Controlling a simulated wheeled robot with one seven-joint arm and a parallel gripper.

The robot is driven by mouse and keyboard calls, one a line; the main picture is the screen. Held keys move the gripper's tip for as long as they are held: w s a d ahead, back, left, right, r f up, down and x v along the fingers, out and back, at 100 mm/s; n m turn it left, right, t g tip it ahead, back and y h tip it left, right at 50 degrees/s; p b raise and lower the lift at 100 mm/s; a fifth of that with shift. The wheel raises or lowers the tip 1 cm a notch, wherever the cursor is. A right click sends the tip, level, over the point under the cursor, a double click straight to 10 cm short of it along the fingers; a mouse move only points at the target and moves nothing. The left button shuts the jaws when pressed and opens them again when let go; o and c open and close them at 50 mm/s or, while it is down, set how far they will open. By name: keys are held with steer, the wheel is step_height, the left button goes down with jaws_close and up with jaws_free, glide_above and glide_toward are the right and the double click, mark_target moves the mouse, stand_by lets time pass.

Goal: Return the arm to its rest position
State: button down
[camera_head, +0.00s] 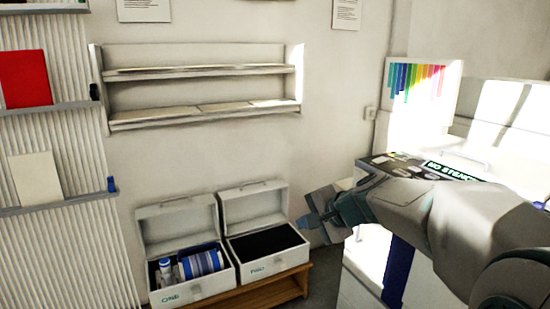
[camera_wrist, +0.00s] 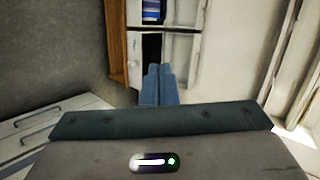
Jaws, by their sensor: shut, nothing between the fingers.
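My arm reaches in from the right side of the head view. My gripper (camera_head: 308,222) points left, in front of the wall and just right of the box marked TWO. In the wrist view my gripper (camera_wrist: 159,70) shows its two blue-grey fingers pressed together, with nothing between them. The fingertips overlap the dark opening of a box in that view. I cannot tell the distance between them.
Open white boxes ONE (camera_head: 196,290) and TWO (camera_head: 272,270) stand on a low wooden bench (camera_head: 250,297). ONE holds a blue-striped roll and a white bottle; TWO looks empty. A wall shelf (camera_head: 200,115) hangs above. A white cabinet (camera_head: 357,285) stands under my arm.

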steer(key=s+d+r+n+g+h+p, duration=0.1)
steer(key=s+d+n+h+p, duration=0.1)
steer(key=s, duration=0.6)
steer(key=s+d+r+n+g+h+p, duration=0.1)
steer(key=s+d+n+g+h+p, duration=0.1)
steer(key=s+p, duration=0.4)
steer(key=s+d+r+n+g+h+p, duration=0.1)
steer(key=s+d+n+p, duration=0.3)
steer(key=s, duration=0.6)
steer(key=shift+r+n+g+h+p, duration=0.35)
steer(key=shift+n+g+h, duration=0.25)
steer(key=shift+n+h, duration=0.3)
